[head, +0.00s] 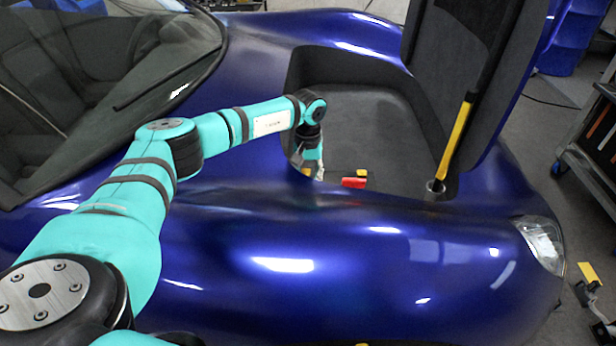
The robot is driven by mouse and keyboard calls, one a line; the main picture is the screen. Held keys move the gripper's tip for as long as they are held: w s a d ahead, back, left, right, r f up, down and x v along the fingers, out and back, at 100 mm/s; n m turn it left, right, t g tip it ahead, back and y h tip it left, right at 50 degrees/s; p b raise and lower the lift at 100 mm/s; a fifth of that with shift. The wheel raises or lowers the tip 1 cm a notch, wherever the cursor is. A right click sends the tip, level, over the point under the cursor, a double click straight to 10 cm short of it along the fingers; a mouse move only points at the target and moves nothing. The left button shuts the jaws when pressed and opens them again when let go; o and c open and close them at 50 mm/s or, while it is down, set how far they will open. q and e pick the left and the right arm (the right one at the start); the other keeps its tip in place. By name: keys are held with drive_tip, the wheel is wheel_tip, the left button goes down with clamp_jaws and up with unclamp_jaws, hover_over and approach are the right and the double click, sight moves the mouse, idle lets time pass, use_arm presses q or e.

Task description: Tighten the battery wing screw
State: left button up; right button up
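One teal arm of mine comes in from the left and reaches over the blue fender into the car's open front compartment (385,115). Its gripper, my left one (313,168), points down inside the near left part of the compartment. The fender edge partly hides its fingertips, so I cannot tell whether it is open or shut, or touching anything. A small red block (354,183) and a small yellow piece (361,173) show just right of the gripper. I cannot make out the battery or its wing screw. My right gripper is not in view.
The raised dark-lined lid (450,60) stands at the right of the compartment. The glossy fender (330,240) forms the near edge. A dark cart (590,150) stands far right.

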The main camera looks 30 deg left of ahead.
use_arm(q)
wheel_tip(320, 180, up, 12)
idle(0.6)
idle(0.4)
